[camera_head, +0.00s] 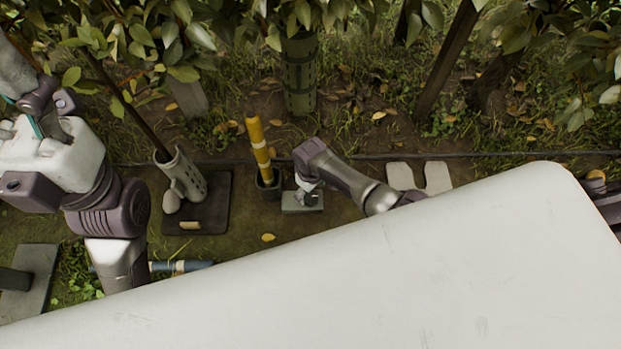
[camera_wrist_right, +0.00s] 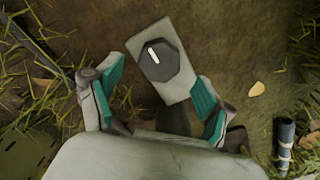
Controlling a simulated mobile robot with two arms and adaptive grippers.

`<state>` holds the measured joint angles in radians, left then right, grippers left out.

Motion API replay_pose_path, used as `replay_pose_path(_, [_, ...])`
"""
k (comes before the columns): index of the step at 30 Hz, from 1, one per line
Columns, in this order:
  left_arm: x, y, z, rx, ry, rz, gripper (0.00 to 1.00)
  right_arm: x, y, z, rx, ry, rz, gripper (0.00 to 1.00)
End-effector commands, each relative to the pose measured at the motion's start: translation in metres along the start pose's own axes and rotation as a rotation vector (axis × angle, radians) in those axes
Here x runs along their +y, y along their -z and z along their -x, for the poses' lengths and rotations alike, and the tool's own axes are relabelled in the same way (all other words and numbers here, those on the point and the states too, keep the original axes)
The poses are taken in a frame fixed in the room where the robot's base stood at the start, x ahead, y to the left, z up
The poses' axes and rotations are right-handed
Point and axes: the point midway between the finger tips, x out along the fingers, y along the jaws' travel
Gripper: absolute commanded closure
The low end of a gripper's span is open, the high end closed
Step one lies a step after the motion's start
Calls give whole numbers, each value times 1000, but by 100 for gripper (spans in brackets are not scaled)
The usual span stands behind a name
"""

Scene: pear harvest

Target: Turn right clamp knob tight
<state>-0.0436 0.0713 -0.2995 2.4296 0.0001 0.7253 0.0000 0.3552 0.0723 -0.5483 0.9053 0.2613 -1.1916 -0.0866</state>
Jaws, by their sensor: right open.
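The clamp knob (camera_wrist_right: 160,60) is dark and many-sided with a white mark, on a grey block (camera_wrist_right: 178,92) in the wrist view. My right gripper (camera_wrist_right: 160,82) is open, its two teal-padded fingers on either side of the block, with the knob just beyond the fingertips. It holds nothing. In the head view the grey block (camera_head: 290,203) lies below my right gripper (camera_head: 306,190), which partly hides the knob. My left gripper (camera_head: 32,112) is at the far left, away from the block; its finger opening is unclear.
A yellow banded post (camera_head: 258,145) stands in a dark holder left of the block. A pale perforated tube (camera_head: 188,178) leans on a dark plate (camera_head: 211,217). A large white panel (camera_head: 430,270) covers the lower right. Trees and trunks line the back.

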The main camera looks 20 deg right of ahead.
Motion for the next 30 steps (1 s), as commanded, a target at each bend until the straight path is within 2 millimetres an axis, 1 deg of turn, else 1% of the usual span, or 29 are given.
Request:
replay_pose_path(1, [0,0,0,-1,0,0,37,0,2,10,7,-1,1,20])
replay_pose_path(6, [0,0,0,-1,1,0,37,0,1,42,5,-1,0,20])
replay_pose_path(9, [0,0,0,-1,1,0,37,0,1,59,4,-1,0,20])
replay_pose_path(13, [0,0,0,-1,1,0,37,0,0,74,2,0,1,20])
replay_pose_path(18, [0,0,0,-1,1,0,37,0,0,80,0,0,0,20])
replay_pose_path(30, [0,0,0,-2,0,1,37,0,0,80,0,0,0,20])
